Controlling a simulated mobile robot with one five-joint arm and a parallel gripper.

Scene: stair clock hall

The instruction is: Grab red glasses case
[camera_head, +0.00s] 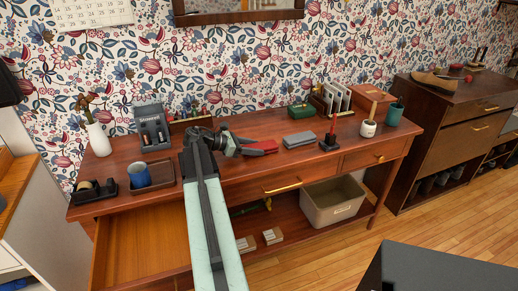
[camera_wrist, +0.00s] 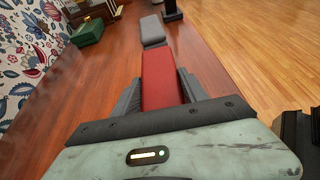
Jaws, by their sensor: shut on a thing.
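The red glasses case (camera_head: 262,147) lies on the wooden console table, to the right of my gripper in the head view. In the wrist view the red case (camera_wrist: 160,80) runs lengthwise between the two dark fingers. My gripper (camera_wrist: 158,92) is shut on the near part of the case, and its far end sticks out beyond the fingertips. In the head view my gripper (camera_head: 240,147) reaches the case from the left. I cannot tell whether the case touches the tabletop.
A grey case (camera_head: 299,139) lies just beyond the red one. A dark stand (camera_head: 331,139), green box (camera_head: 300,111) and letter rack (camera_head: 334,98) are near. The table (camera_head: 220,185) has a pulled-out drawer (camera_head: 140,245) at left. A beige bin (camera_head: 331,203) sits below.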

